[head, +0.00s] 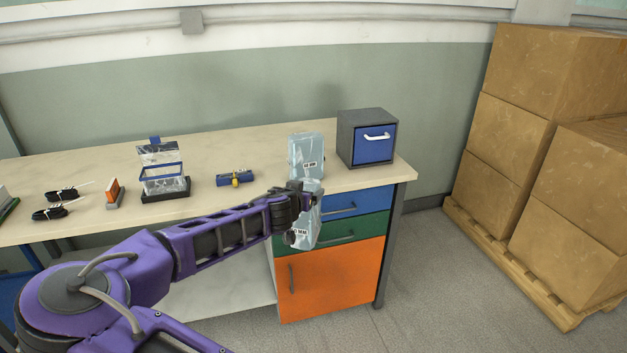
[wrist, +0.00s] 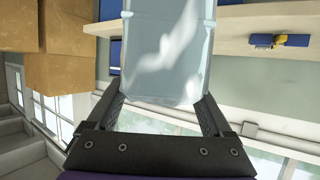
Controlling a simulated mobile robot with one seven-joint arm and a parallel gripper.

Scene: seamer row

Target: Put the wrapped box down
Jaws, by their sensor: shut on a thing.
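The wrapped box (head: 306,229) is pale blue, with shiny film and a small label. My gripper (head: 301,200) is shut on it, and it appears in front of the desk's front edge and drawers, clear of the desk top. In the wrist view the wrapped box (wrist: 166,50) sits between the two fingers of my gripper (wrist: 160,100). A second, similar wrapped box (head: 306,152) stands upright on the desk (head: 262,146) just behind. My gripper hides part of the held box.
A grey cabinet with a blue drawer (head: 366,138) stands at the desk's right end. A blue item with a yellow part (head: 235,178), a clear-bagged stand (head: 162,170), an orange-and-grey block (head: 114,193) and black tools (head: 55,203) lie leftward. Stacked cartons (head: 548,120) stand right.

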